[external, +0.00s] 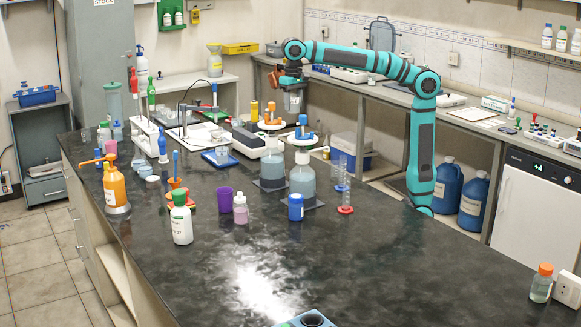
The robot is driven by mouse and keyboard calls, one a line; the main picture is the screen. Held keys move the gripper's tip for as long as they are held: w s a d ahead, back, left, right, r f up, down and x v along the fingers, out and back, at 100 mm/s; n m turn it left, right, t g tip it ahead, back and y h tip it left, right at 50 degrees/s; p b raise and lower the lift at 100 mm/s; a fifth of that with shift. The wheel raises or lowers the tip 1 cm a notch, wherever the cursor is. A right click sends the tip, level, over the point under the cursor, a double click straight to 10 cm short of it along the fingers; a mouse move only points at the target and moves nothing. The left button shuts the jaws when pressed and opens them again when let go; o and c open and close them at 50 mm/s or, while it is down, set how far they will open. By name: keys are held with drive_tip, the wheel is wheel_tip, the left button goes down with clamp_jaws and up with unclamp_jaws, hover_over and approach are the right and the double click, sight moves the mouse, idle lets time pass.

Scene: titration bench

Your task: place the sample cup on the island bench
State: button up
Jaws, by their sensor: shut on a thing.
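My gripper (292,87) is shut on a small clear, greyish cup (293,103), which appears to be the sample cup. It holds the cup upright in the air. In the picture the cup shows over the far right edge of the island bench, above two bottles with blue and orange tops. I cannot tell its exact height or whether it is over the bench top. The island bench (400,262) has a dark, glossy top that fills the middle of the external view. The gripper's fingertips are small in this view.
Flasks (303,182), a blue jar (296,207), a purple cup (224,199), a white bottle (181,222) and an orange pump bottle (115,186) crowd the island's far half. Its near right part is mostly clear, with an orange-capped bottle (541,284) at the edge.

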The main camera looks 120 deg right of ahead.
drive_tip(key=s+d+f, duration=0.4)
drive_tip(key=s+f, duration=0.2)
drive_tip(key=s, duration=0.2)
drive_tip(key=s+d+f, duration=0.3)
drive_tip(key=s+f, duration=0.3)
drive_tip(key=s, duration=0.2)
drive_tip(key=w+d+f+n, duration=0.1)
drive_tip(key=w+f+n, duration=0.3)
drive_tip(key=w+n, duration=0.2)
drive_tip(key=shift+w+d+f+n, duration=0.15)
drive_tip(key=shift+w+n, duration=0.1)
drive_tip(key=shift+n, duration=0.05)
drive_tip(key=shift+f, duration=0.1)
wheel_tip(320, 180, down, 10)
drive_tip(key=shift+r, duration=0.1)
drive_tip(key=o, duration=1)
